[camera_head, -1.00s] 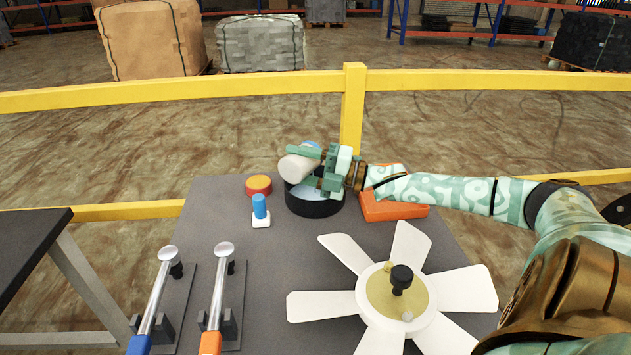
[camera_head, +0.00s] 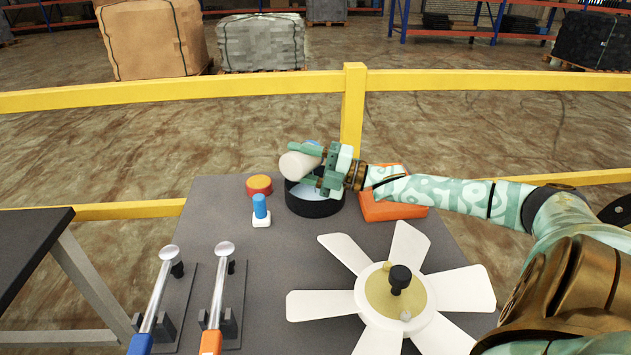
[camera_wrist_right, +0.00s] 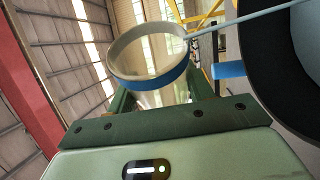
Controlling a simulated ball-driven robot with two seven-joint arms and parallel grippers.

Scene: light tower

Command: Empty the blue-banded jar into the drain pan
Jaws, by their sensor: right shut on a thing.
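My right gripper (camera_head: 325,170) is shut on the blue-banded jar (camera_head: 298,165), a pale cylinder held tipped over the black drain pan (camera_head: 313,208). In the right wrist view the jar's open mouth and blue band (camera_wrist_right: 158,82) show between the fingers. A thin pale-blue stream (camera_wrist_right: 240,18) runs from the jar's rim towards the black pan (camera_wrist_right: 262,75). Pale-blue liquid shows inside the pan in the head view. The jar's inside bottom is hard to make out. My left gripper is not in view.
An orange block or tray (camera_head: 393,209) sits right of the pan. A red-yellow button (camera_head: 259,185) and a blue switch on a white base (camera_head: 261,207) stand left. A white fan wheel (camera_head: 355,295) and two levers (camera_head: 217,290) fill the front.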

